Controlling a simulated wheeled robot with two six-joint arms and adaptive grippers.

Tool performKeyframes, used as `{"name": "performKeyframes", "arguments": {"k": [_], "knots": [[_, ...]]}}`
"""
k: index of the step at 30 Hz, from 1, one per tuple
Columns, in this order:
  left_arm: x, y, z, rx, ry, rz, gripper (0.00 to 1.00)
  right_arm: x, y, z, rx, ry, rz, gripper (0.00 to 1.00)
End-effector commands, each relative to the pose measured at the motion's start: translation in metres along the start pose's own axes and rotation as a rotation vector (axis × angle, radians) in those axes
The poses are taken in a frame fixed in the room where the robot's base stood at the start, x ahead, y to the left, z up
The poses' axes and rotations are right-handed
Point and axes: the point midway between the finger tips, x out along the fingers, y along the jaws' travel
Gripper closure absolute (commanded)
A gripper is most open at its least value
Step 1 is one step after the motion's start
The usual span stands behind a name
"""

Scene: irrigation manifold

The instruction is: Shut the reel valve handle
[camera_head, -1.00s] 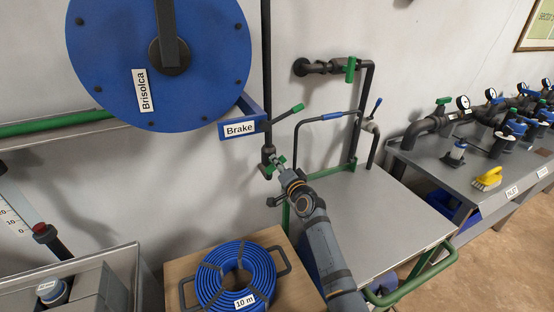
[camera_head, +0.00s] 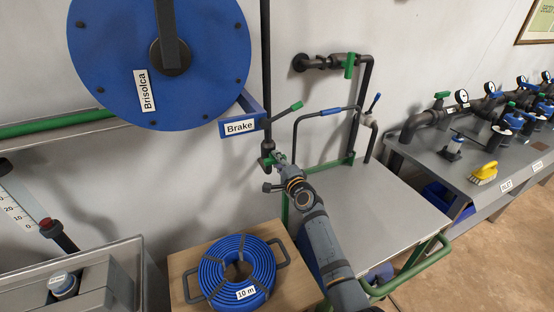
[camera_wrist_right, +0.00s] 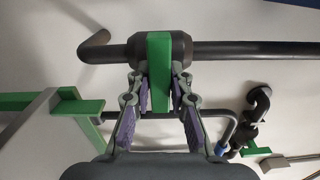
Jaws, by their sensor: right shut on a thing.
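The reel valve has a green handle (camera_wrist_right: 159,60) on a dark pipe, seen close up in the right wrist view. The handle lies across the pipe there. In the head view the reel valve (camera_head: 267,160) is on the upright pipe below the blue reel. My right gripper (camera_head: 279,160) is at the valve, its arm coming up from the lower right. In the wrist view the fingers of my right gripper (camera_wrist_right: 160,88) are on both sides of the handle, shut on it. The fingers partly hide the handle in the head view. My left gripper is not in view.
The blue hose reel (camera_head: 205,60) and the Brake lever (camera_head: 283,113) are just above the valve. Another green-handled valve (camera_head: 349,65) is on the wall pipe. A grey table (camera_head: 385,205) stands to the right. A blue hose coil (camera_head: 262,258) lies below.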

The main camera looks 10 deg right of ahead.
Motion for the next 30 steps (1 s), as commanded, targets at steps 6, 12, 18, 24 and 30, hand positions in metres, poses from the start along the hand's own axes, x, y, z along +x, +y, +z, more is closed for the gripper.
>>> {"name": "performKeyframes", "arguments": {"k": [6, 12, 18, 24, 30], "knots": [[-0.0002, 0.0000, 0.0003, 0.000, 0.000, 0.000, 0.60, -0.0004, 0.0022, 0.0001, 0.016, 0.000, 0.003, 1.00], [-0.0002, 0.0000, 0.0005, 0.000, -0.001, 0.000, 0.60, -0.0004, 0.0024, 0.0001, 0.016, 0.000, 0.003, 1.00], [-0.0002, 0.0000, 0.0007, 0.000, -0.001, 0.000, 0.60, -0.0004, 0.0020, 0.0001, 0.014, 0.000, 0.003, 0.60], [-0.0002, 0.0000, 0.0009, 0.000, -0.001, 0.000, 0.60, -0.0002, 0.0010, 0.0001, 0.013, 0.000, 0.001, 0.58], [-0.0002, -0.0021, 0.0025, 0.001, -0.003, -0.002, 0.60, -0.0072, 0.0018, -0.0002, 0.010, 0.001, 0.001, 0.58]]}}
